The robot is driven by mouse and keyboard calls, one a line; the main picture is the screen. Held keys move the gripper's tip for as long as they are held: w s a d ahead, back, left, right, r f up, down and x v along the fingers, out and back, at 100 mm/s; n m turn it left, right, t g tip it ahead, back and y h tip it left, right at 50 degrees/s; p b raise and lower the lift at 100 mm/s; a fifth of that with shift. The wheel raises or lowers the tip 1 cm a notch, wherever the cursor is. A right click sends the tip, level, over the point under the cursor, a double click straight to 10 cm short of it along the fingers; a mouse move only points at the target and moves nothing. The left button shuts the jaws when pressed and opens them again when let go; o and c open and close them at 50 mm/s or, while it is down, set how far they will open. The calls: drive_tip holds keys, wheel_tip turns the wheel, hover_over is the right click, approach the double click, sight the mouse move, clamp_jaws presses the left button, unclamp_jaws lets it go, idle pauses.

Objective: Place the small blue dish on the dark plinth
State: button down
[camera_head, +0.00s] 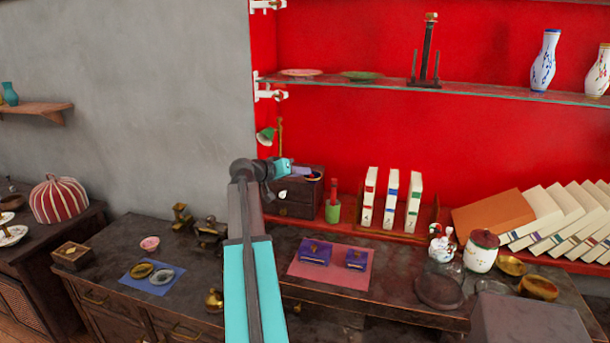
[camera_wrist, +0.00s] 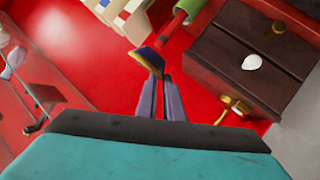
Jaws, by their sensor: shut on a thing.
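My gripper (camera_head: 308,173) is raised in front of the red back wall, near a dark wooden drawer box. In the wrist view my gripper (camera_wrist: 161,80) has its two purple-grey fingers close together on a small blue dish with a gold-brown rim (camera_wrist: 149,61). The dish is seen tilted, nearly edge-on, at the fingertips; in the head view it is too small to make out. Two dark purple blocks, the left one (camera_head: 315,252) and the right one (camera_head: 356,260), sit on a pink mat (camera_head: 330,281). I cannot tell whether either is the plinth.
Upright books (camera_head: 390,200) stand to the right. A blue mat (camera_head: 137,279) holds two small metal dishes. A white jar (camera_head: 482,252) and glassware stand at the right.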

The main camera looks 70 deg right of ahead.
drive_tip(key=shift+w+d, duration=0.1)
drive_tip(key=shift+d, duration=0.05)
drive_tip(key=w+d+p, duration=0.1)
drive_tip(key=w+d, duration=0.1)
drive_tip(key=d, duration=0.2)
drive_tip(key=w+d+f+p, duration=0.1)
drive_tip(key=w+d+p, duration=0.1)
drive_tip(key=d, duration=0.3)
drive_tip(key=w+d+p, duration=0.2)
drive_tip(key=w+d, duration=0.1)
drive_tip(key=d, duration=0.1)
drive_tip(key=shift+w+d+f, duration=0.2)
drive_tip(key=shift+d, duration=0.15)
drive_tip(key=shift+f, duration=0.1)
drive_tip(key=shift+f, duration=0.1)
idle(0.3)
drive_tip(key=shift+f+p, duration=0.9)
drive_tip(key=shift+f, duration=0.75)
drive_tip(key=shift+f, duration=0.1)
drive_tip(key=c, duration=1.9)
unclamp_jaws()
drive_tip(key=shift+o, duration=0.2)
drive_tip(key=shift+r, duration=0.2)
